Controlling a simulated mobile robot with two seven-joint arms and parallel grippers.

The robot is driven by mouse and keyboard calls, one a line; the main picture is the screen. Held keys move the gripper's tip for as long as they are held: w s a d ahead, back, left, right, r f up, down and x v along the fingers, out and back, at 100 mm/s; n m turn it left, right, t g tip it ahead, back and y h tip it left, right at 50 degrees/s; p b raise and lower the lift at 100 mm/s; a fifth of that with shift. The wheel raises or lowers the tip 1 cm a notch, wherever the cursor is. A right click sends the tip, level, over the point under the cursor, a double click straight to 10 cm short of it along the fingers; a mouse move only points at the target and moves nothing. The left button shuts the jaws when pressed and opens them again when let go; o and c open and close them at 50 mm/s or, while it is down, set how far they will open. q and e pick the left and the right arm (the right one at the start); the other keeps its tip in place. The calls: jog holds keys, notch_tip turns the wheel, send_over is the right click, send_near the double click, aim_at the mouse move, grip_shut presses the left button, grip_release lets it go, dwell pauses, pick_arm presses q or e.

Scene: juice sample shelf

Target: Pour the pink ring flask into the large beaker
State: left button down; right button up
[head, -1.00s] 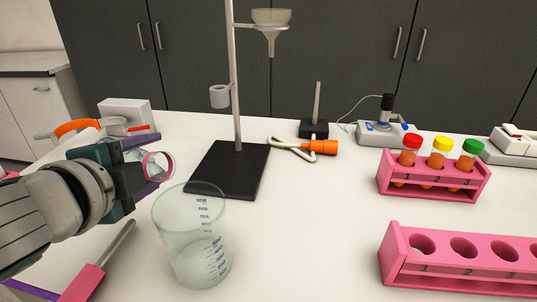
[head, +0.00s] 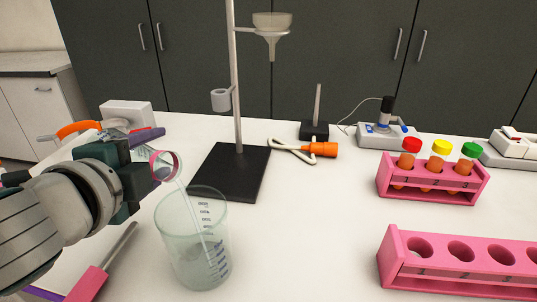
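The pink ring flask (head: 165,165) is tilted, with its pink-ringed mouth over the back left of the large beaker's rim. A thin pale stream runs from its mouth down into the beaker. The large beaker (head: 196,238) is clear, upright on the table, with dark graduation marks and some clear liquid low inside. My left gripper (head: 140,160) is shut on the flask, whose body is mostly hidden behind the gripper. My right gripper is not in view.
A black stand base (head: 228,172) with a pole and funnel (head: 271,30) is just behind the beaker. A pink rack (head: 428,186) with capped tubes and an empty-holed pink rack (head: 455,268) stand at right. The table between beaker and racks is clear.

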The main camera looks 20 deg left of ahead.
pick_arm(q)
jog(key=shift+d+r, duration=0.1)
jog(key=shift+r, duration=0.2)
jog(key=shift+f+m+y+b, duration=0.25)
jog(key=shift+m+y+b, duration=0.25)
jog(key=shift+m+b, duration=0.25)
dwell(2.5)
jog(key=shift+d+r+m+t, duration=0.1)
jog(key=shift+r+m+t, duration=0.15)
jog(key=shift+t, duration=0.15)
dwell(1.1)
